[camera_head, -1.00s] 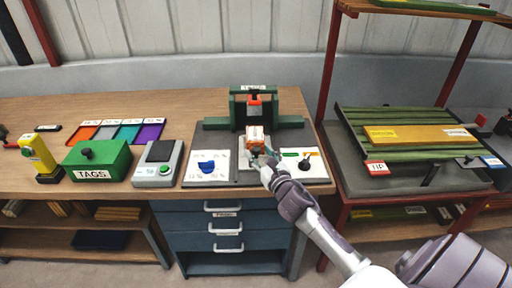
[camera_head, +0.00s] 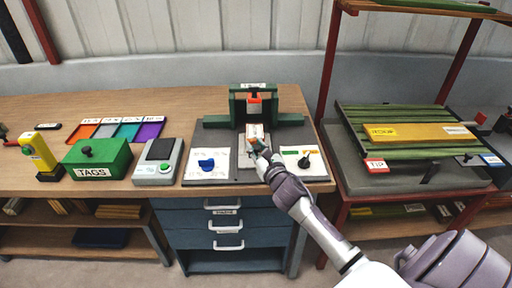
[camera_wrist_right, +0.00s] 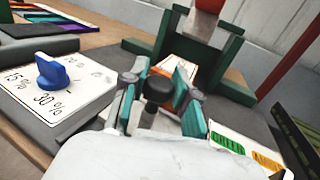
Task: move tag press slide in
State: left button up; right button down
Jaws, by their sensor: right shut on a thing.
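The green press (camera_head: 240,112) stands at the back of a dark base plate, with a red part under its crossbar. The pale slide (camera_head: 246,160) lies in front of it. A small white and orange block (camera_wrist_right: 178,72) sits at the slide's far end, just before the press; I cannot tell whether it is the tag. My right gripper (camera_head: 259,150) is low over the slide. In the wrist view its teal fingers (camera_wrist_right: 160,97) are on either side of the slide's black knob (camera_wrist_right: 159,88), shut on it. The gripper partly hides the slide. My left gripper is out of view.
A blue dial panel (camera_head: 209,176) is left of the slide, a panel with a black knob (camera_head: 300,167) right. Further left are a machine with a green button (camera_head: 158,163), a green TAGS box (camera_head: 98,158) and coloured trays (camera_head: 127,122). A rack (camera_head: 420,137) stands right.

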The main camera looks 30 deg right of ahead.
aim_at(255, 138)
jog(key=shift+w, duration=0.1)
jog(key=w+d, duration=0.1)
jog(key=w+d+b, duration=0.1)
jog(key=w, duration=0.1)
jog(key=shift+w+d, duration=0.15)
jog(key=shift+w, duration=0.05)
jog(key=shift+r, duration=0.15)
jog(key=c, duration=1.1)
grip_release()
jog(key=shift+o, duration=1.3)
jog(key=shift+w, duration=0.1)
jog(key=s, duration=0.4)
jog(key=s+a, duration=0.1)
jog(key=s, duration=0.3)
jog(key=s+a, duration=0.1)
jog(key=s, duration=0.3)
